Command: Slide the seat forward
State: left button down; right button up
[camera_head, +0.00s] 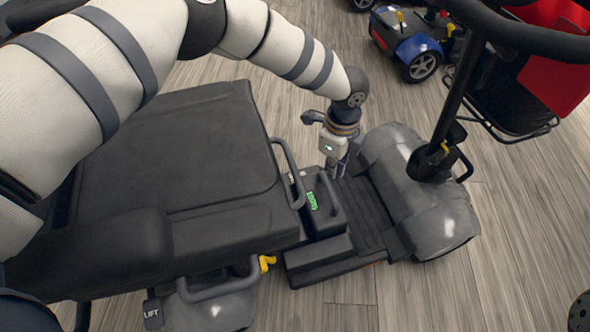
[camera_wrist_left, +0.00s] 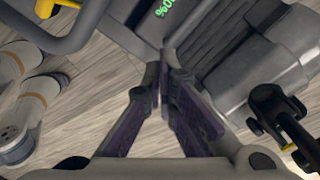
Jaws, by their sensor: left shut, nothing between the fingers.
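The black padded seat (camera_head: 170,150) of the scooter fills the left of the head view, partly hidden behind my left arm. A grey looped bar (camera_head: 288,172) is at its right edge, and another grey bar (camera_head: 215,290) with a yellow lever (camera_head: 266,263) is at its near edge. The yellow lever also shows at the top left of the left wrist view (camera_wrist_left: 62,4). My left gripper (camera_head: 335,172) points down beside the black box with a green readout (camera_head: 312,201), right of the seat and apart from it. Its fingers (camera_wrist_left: 168,78) are shut and empty.
The scooter's ribbed floor (camera_head: 366,215) and grey front cover (camera_head: 420,190) lie right of the box, with the steering column (camera_head: 455,100) above. A blue scooter (camera_head: 405,45) and a red one (camera_head: 560,90) stand behind.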

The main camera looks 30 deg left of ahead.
pick_arm(q)
notch_tip(320, 180, up, 16)
jog(key=p, duration=1)
jog(key=shift+r, duration=0.15)
pick_arm(e)
jog(key=w+r+t, duration=0.2)
jog(key=w+r, duration=0.3)
jog(key=r, duration=0.4)
jog(key=shift+r, duration=0.3)
jog(key=shift+d, duration=0.1)
